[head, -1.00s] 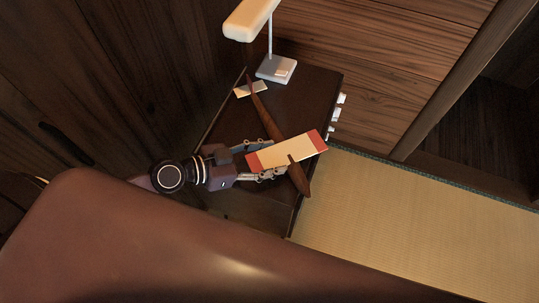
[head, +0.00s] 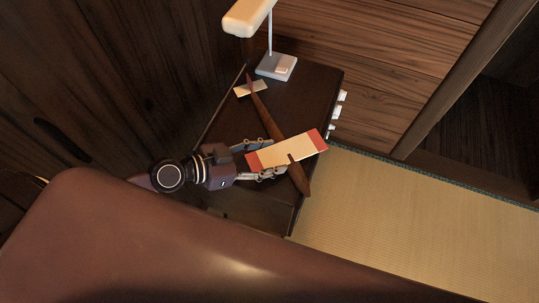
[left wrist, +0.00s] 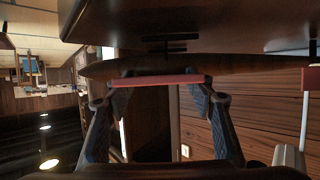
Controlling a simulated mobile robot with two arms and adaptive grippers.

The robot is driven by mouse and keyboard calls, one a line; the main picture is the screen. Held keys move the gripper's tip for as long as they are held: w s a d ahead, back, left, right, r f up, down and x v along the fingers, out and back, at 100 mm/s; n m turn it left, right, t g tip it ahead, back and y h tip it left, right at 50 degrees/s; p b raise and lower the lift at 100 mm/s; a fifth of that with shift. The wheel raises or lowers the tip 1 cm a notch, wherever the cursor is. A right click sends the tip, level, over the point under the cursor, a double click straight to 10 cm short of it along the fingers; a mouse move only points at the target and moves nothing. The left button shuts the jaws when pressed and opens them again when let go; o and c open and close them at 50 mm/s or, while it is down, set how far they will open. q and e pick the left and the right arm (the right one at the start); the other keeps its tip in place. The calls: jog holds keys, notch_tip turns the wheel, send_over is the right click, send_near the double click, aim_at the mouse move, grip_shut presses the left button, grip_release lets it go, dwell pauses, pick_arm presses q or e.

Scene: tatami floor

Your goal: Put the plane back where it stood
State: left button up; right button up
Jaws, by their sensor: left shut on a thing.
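The toy plane has a brown wooden fuselage (head: 266,117), a cream wing with red ends (head: 313,140) and a small cream tail (head: 251,89). In the head view it is over the dark cabinet top (head: 317,83), its nose toward the lower right. My left gripper (head: 277,158) comes from the left and is shut on the plane at its wing. The left wrist view shows a red wing end (left wrist: 160,80) between the fingers and the fuselage (left wrist: 225,65) close to a dark surface. I cannot tell whether the plane touches the top. My right gripper is not in view.
A white lamp (head: 276,66) stands at the back of the cabinet top, near the plane's tail. A dark wooden wall (head: 120,70) is on the left. Tatami floor (head: 400,215) lies clear to the right. A large brown surface (head: 180,235) fills the lower left.

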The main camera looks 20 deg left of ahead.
pick_arm(q)
jog(key=o, duration=1.4)
jog(key=shift+o, duration=0.2)
jog(key=shift+v, duration=1.45)
jog(key=s+a, duration=0.8)
jog(key=shift+a, duration=0.4)
jog(key=shift+s, duration=0.2)
